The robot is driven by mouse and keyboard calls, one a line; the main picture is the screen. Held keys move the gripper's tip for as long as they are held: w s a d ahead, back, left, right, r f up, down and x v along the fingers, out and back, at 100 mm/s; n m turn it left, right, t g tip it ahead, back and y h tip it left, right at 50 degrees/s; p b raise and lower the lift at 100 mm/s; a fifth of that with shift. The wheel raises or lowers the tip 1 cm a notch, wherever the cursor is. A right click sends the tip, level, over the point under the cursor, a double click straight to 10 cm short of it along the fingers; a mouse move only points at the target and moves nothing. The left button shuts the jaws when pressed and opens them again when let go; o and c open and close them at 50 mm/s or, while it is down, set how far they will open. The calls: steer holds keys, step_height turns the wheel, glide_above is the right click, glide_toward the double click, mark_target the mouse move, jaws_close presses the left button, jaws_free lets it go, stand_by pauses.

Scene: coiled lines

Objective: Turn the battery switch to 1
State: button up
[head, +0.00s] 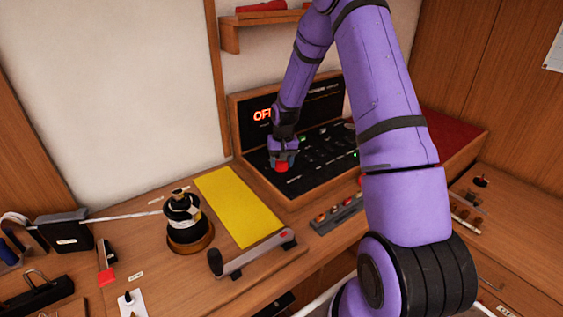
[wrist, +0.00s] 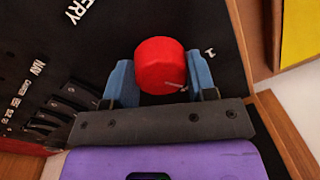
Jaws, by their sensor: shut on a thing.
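The battery switch is a round red knob (wrist: 160,65) on a black panel, with part of the word "BATTERY" above left of it and a "1" to its right in the wrist view. A small light mark on the knob's lower right side points toward the right finger. My gripper (wrist: 162,82) has its two blue fingers on either side of the knob and is shut on it. In the head view the red knob (head: 281,167) shows just under my gripper (head: 281,160) at the panel's left part. The other position marks are hidden or out of view.
The black switch panel (head: 318,165) has a wooden frame and a lit red display (head: 263,115) reading "OF", the rest covered by my arm.

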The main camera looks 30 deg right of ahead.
steer(key=n, duration=0.5)
steer(key=shift+w+n, duration=0.1)
steer(key=shift+n, duration=0.3)
stand_by(0.4)
steer(key=o, duration=0.9)
steer(key=shift+r, duration=0.1)
steer(key=r, duration=1)
steer(key=shift+d+r, duration=0.35)
